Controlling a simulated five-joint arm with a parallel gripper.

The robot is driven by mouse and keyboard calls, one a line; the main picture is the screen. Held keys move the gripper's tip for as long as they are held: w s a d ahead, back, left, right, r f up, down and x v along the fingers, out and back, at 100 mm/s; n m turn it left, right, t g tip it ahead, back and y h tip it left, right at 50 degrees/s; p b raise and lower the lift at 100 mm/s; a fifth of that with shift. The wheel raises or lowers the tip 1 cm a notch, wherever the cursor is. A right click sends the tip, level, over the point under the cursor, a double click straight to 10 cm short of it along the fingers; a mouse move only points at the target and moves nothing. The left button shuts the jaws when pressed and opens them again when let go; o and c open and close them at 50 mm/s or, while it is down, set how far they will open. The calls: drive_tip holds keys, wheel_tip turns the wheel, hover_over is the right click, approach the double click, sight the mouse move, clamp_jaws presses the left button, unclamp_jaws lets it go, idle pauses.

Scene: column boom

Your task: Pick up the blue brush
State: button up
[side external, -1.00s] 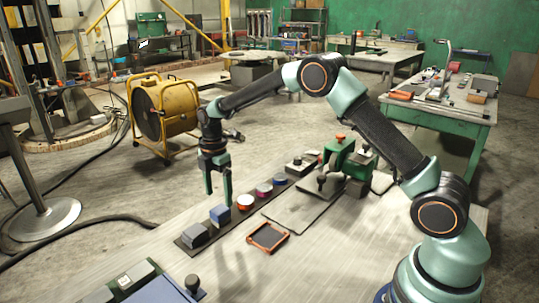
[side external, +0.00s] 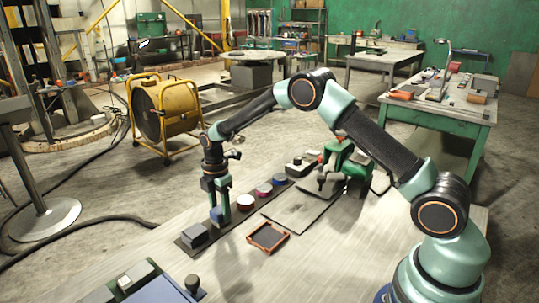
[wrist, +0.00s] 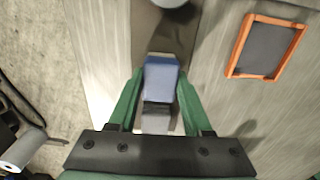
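The blue brush (wrist: 161,76) is a small blue block with a dark and grey part below it in the wrist view. It sits in the row on the dark strip (wrist: 190,27). My gripper (side external: 219,212) is down at the brush in the side view, pointing straight down. In the wrist view its green fingers stand on the left and right of the brush. They look open, with narrow gaps at the sides. In the side view the fingers mostly hide the brush.
A dark grey block (side external: 195,234) lies just in front of the brush on the strip. A white-topped round item (side external: 245,201) and several other items continue behind it. An orange-framed tray (side external: 267,237) lies to the right. A green machine (side external: 340,162) stands farther back.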

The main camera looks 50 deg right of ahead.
sight(220, 209)
clamp_jaws()
wheel_tip(220, 209, up, 20)
idle(0.4)
